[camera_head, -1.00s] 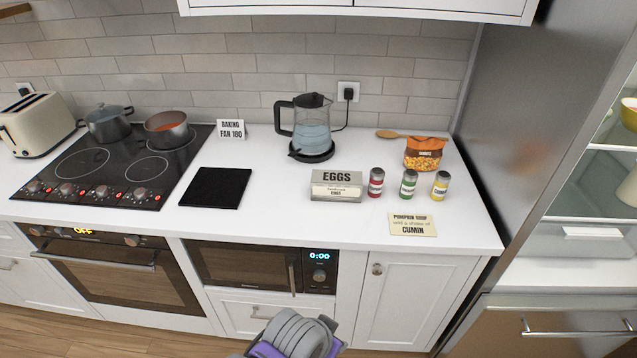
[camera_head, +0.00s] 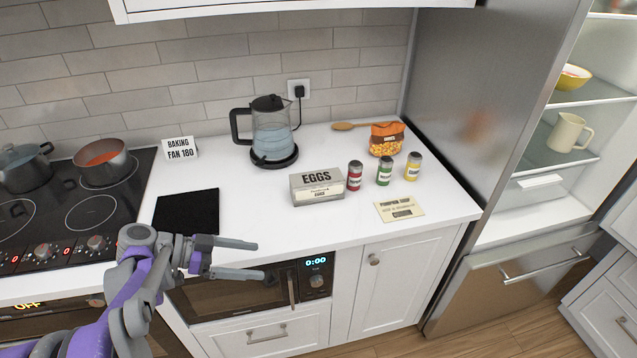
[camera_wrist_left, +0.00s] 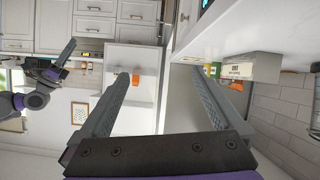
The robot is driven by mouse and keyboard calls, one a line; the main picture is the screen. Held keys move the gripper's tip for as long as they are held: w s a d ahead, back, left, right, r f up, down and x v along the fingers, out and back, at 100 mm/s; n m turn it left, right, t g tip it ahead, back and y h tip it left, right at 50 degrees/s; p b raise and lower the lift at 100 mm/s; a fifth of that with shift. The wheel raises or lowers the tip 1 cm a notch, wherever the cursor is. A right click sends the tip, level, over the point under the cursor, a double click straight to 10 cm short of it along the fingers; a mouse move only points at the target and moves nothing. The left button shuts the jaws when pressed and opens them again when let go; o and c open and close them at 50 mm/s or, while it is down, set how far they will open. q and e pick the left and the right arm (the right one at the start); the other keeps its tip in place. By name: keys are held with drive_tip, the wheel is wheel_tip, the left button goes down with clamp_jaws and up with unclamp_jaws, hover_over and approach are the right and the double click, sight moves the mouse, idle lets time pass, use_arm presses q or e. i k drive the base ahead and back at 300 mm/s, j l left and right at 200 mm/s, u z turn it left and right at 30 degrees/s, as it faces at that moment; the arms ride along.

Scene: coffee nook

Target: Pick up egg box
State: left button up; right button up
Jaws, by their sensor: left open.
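The egg box (camera_head: 318,187) is a grey carton labelled EGGS, lying on the white counter near its middle. My left gripper (camera_head: 258,259) is open and empty, its fingers pointing right in front of the counter edge. It is apart from the box, nearer to me and to the left. In the left wrist view the egg box (camera_wrist_left: 252,68) shows at the right, outside the two spread fingers (camera_wrist_left: 162,76). My right gripper (camera_wrist_left: 60,62) shows small at the left of that view; its jaw state is unclear.
Red (camera_head: 354,176), green (camera_head: 384,172) and yellow (camera_head: 413,167) spice jars stand right of the box. A recipe card (camera_head: 400,208) lies in front of them. A kettle (camera_head: 272,135) stands behind, and a black board (camera_head: 187,211) lies left. The fridge (camera_head: 500,80) stands at the right.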

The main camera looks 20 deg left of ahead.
sight(309, 188)
drive_tip(key=i, duration=0.9)
